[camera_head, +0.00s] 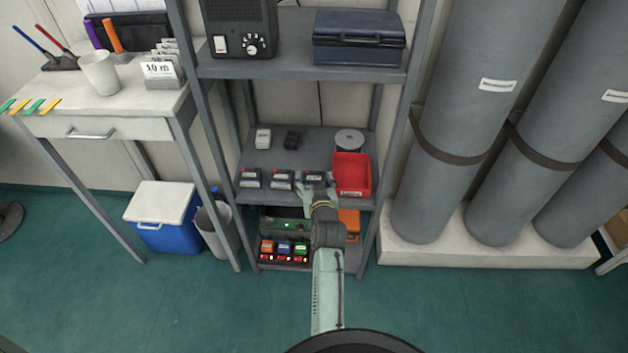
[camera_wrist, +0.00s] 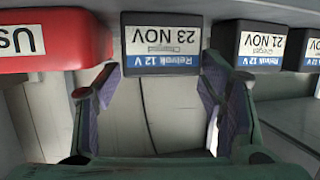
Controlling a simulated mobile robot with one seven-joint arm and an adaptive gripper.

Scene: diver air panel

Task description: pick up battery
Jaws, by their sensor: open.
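Several dark batteries with white date labels stand in a row on the middle shelf in the head view: a left one (camera_head: 250,178), a middle one (camera_head: 282,180) and a right one (camera_head: 315,177).
A red bin (camera_head: 352,174) stands close right of that battery. Shelf posts (camera_head: 395,130) stand at the sides. A lower shelf holds a charger-like unit (camera_head: 285,250) and an orange case (camera_head: 349,222). Grey cylinders (camera_head: 470,130) stand right.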

